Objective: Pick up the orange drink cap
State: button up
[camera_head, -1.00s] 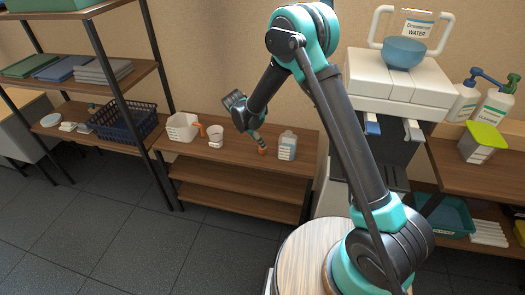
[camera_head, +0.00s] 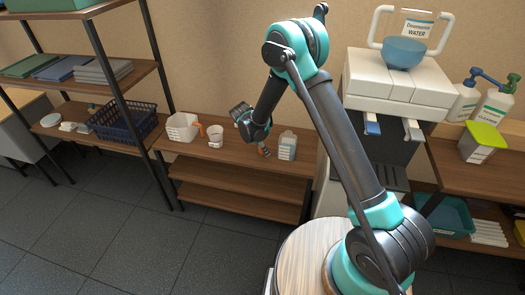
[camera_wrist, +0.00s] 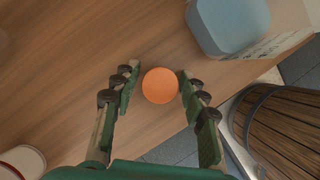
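The orange drink cap (camera_wrist: 160,86) shows as a round orange disc in the wrist view, on or just above the wooden shelf top. My gripper (camera_wrist: 157,84) is open, with one finger to each side of the cap. A narrow gap of wood shows on the left, and the right finger is very close to the cap; I cannot tell whether it touches. In the head view my gripper (camera_head: 262,150) is low over the shelf top, and only a small bit of orange (camera_head: 266,152) shows by its tips.
A bottle with a pale blue cap (camera_wrist: 228,22) stands just right of the orange cap; it also shows in the head view (camera_head: 287,147). A white cup (camera_head: 215,136) and a white basket (camera_head: 182,127) stand to the left on the wooden shelf top (camera_head: 245,163). Bare wood lies between.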

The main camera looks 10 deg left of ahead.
jog(key=c, duration=0.4)
jog(key=shift+c, duration=0.2)
jog(key=shift+r, duration=0.1)
notch_tip(320, 180, up, 20)
